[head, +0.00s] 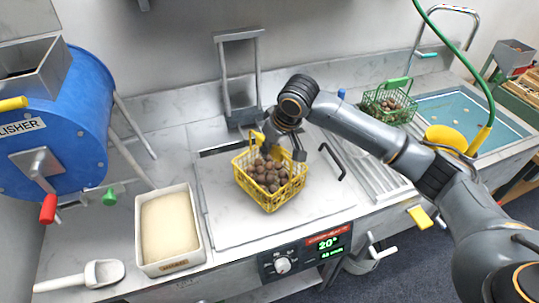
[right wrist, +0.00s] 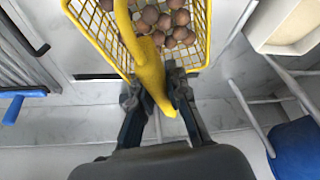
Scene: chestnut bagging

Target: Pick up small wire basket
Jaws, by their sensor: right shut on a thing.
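A small yellow wire basket (head: 270,203) holds several brown chestnuts and sits over the pale plate (head: 225,232) in the middle of the counter; I cannot tell whether it touches the plate. My right gripper (head: 279,147) reaches down from above at the basket's back side. In the right wrist view the gripper (right wrist: 156,86) is shut on the basket's thick yellow handle (right wrist: 147,68), and the mesh basket (right wrist: 98,32) with chestnuts shows beyond it. The fingers partly hide the handle in the head view. My left gripper is in neither view.
A blue drum machine (head: 75,125) stands at left, with a white bin (head: 143,235) and a scoop (head: 95,273) near it. A metal stand (head: 241,112) rises behind the basket. A green basket (head: 385,113) and blue basin (head: 460,103) are at right.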

